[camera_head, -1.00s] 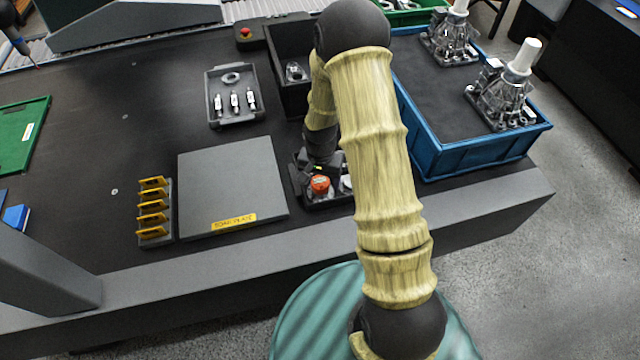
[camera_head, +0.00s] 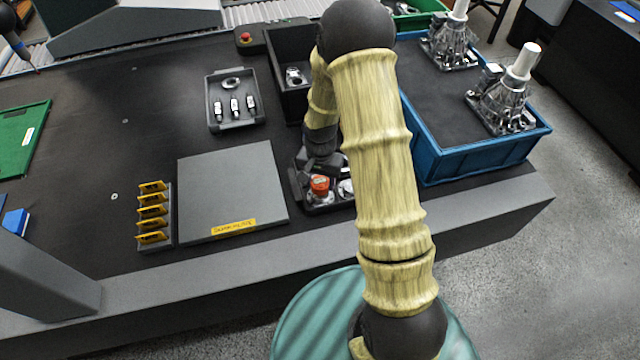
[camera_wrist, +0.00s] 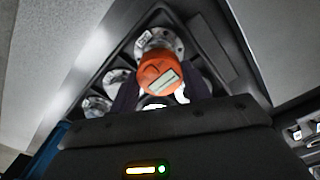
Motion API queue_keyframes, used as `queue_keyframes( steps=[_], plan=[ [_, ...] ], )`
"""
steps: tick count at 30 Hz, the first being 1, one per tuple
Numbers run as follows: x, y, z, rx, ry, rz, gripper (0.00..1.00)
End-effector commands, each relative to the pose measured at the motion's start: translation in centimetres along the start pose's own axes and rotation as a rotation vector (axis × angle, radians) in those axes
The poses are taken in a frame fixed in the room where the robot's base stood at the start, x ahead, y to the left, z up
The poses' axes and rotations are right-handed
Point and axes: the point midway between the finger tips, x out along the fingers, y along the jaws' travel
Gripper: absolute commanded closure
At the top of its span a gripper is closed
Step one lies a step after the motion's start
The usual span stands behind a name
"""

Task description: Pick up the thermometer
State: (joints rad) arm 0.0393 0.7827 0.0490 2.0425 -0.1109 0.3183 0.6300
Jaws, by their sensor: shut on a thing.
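The thermometer has an orange head (camera_wrist: 158,72) with a pale display window. In the wrist view it sits between the two dark fingers of my gripper (camera_wrist: 160,92), which are shut on it. In the head view its orange head (camera_head: 320,183) shows just below my gripper (camera_head: 322,167), over a dark tray (camera_head: 298,196) near the table's front edge. The lower part of the thermometer is hidden, so I cannot tell whether it is clear of the tray.
Several round metallic parts (camera_wrist: 97,106) lie in the tray around the thermometer. A grey plate (camera_head: 230,190) and a rack of yellow pieces (camera_head: 152,215) are to its left. A blue crate (camera_head: 480,158) stands to the right. A small grey tray (camera_head: 237,125) is farther back.

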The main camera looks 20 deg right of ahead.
Motion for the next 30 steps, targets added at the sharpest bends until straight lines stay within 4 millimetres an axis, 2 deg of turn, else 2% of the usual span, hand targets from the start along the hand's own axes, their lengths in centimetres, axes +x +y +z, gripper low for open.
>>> queue_keyframes(
  steps=[6, 12, 17, 30],
  plan=[
    [-4.2, -0.1, -0.1, 0.0, 0.005, -0.003, 0.8],
    [-7.3, 0.0, 0.0, -0.002, 0.002, -0.001, 0.8],
    [-8.1, 0.0, 0.0, -0.001, -0.001, 0.0, 0.8],
    [-8.0, 0.0, 0.0, -0.001, 0.0, 0.0, 0.8]
  ],
)
